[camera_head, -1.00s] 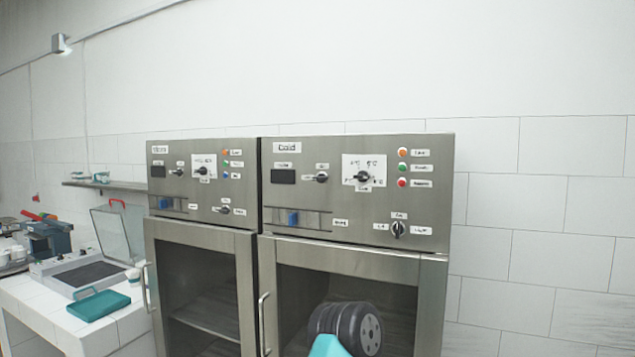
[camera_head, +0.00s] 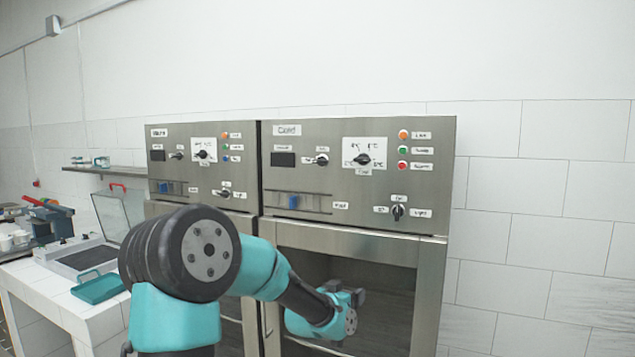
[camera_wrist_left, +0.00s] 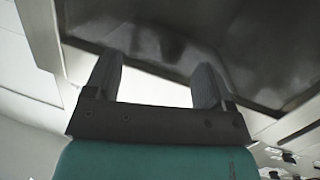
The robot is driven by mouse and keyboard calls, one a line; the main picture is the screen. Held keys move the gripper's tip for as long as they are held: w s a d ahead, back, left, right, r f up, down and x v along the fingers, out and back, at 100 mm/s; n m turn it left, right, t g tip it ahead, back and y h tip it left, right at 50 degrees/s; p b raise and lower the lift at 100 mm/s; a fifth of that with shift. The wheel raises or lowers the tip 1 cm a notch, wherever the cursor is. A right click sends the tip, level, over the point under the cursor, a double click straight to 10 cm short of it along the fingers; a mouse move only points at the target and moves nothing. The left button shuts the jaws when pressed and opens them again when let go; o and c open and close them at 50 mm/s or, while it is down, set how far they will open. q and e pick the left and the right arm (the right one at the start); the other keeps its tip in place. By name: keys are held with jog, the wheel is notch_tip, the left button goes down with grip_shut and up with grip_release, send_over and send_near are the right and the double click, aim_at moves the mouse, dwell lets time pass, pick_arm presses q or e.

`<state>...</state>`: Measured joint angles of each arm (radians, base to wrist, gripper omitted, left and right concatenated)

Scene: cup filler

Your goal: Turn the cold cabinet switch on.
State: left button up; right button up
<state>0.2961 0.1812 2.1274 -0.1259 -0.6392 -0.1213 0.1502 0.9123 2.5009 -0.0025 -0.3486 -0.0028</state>
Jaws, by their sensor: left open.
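The cold cabinet (camera_head: 345,232) stands right of the warm one, with "Cold" on its steel panel. A small black knob (camera_head: 321,160) sits beside the dark display. A larger knob (camera_head: 364,160) is on a white dial plate. Another black knob (camera_head: 398,212) is low on the right, beside a label that seems to read "Light". The labels are too small to tell which knob is the switch. My left gripper (camera_wrist_left: 155,80) is open and empty in the left wrist view. In the head view my left arm reaches in front of the cold cabinet's glass door, below the panel. My right gripper is not in view.
The warm cabinet (camera_head: 200,130) adjoins on the left. Orange, green and red lights (camera_head: 403,149) sit at the panel's upper right. A blue part (camera_head: 293,202) is in the panel's slot. A tiled counter with a teal tray (camera_head: 98,287) is farther left. The right wall is clear.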

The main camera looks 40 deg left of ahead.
pick_arm(q)
jog(key=s+a+r+t+y, duration=0.1)
jog(key=s+a+r+y, duration=0.1)
jog(key=r, duration=0.7)
jog(key=s+a+r+t+y, duration=0.1)
jog(key=s+a+r, duration=0.3)
jog(key=r, duration=0.5)
jog(key=s+a+r+n+t+y, duration=0.1)
jog(key=s+a+r+t+y, duration=0.1)
jog(key=s+r, duration=0.3)
notch_tip(320, 180, up, 5)
jog(key=shift+a+f+t+y, duration=0.2)
jog(key=shift+a+t+y, duration=0.1)
jog(key=shift+a+t, duration=0.25)
jog(key=shift+d, duration=0.1)
send_near(320, 162)
jog(key=x, duration=0.9)
jog(key=shift+a, duration=0.25)
jog(key=c, duration=0.9)
jog(key=shift+c, duration=0.2)
